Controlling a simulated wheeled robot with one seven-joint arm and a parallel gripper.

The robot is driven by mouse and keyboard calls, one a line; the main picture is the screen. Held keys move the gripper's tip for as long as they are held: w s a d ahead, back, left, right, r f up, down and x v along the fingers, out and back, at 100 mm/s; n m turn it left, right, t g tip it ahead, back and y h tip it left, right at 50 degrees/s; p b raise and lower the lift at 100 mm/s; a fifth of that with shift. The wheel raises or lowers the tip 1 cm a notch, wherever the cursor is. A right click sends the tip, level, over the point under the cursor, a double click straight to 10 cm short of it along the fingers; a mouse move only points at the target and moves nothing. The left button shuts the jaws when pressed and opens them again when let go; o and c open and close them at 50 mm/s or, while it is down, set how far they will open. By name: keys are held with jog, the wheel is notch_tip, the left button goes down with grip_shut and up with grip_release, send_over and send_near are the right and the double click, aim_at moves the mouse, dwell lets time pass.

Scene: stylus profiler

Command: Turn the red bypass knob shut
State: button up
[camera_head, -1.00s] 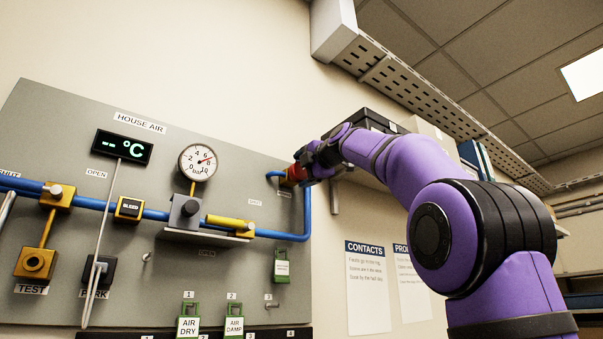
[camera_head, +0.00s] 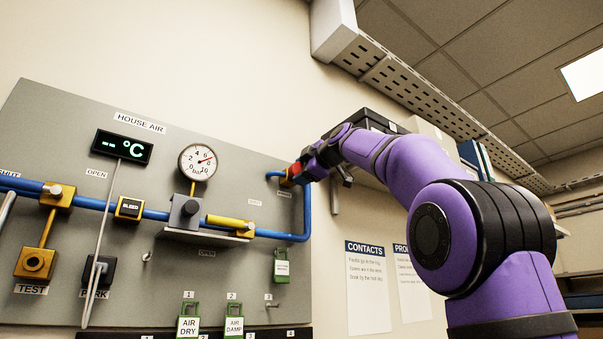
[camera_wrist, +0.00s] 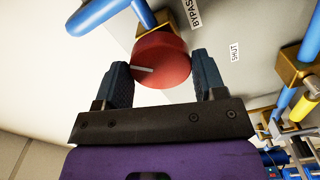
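The red bypass knob (camera_wrist: 160,62) is a round cap with a white pointer line in the wrist view. The line runs almost level toward the left finger.
Blue pipe (camera_head: 307,215) runs below the knob and along the grey panel (camera_head: 120,240). A round gauge (camera_head: 198,162) and yellow lever (camera_head: 230,222) are to the left. A perforated tray (camera_head: 420,90) and shelf boxes are above and behind my arm.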

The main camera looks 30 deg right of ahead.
jog(key=c, duration=0.6)
jog(key=n, duration=0.8)
jog(key=shift+s+r, duration=0.1)
jog(key=shift+r, duration=0.05)
jog(key=o, duration=1.2)
jog(key=shift+s+d, duration=0.15)
jog(key=shift+s, duration=3.75)
jog(key=s, duration=1)
jog(key=shift+s+d, duration=0.2)
jog(key=shift+s, duration=0.2)
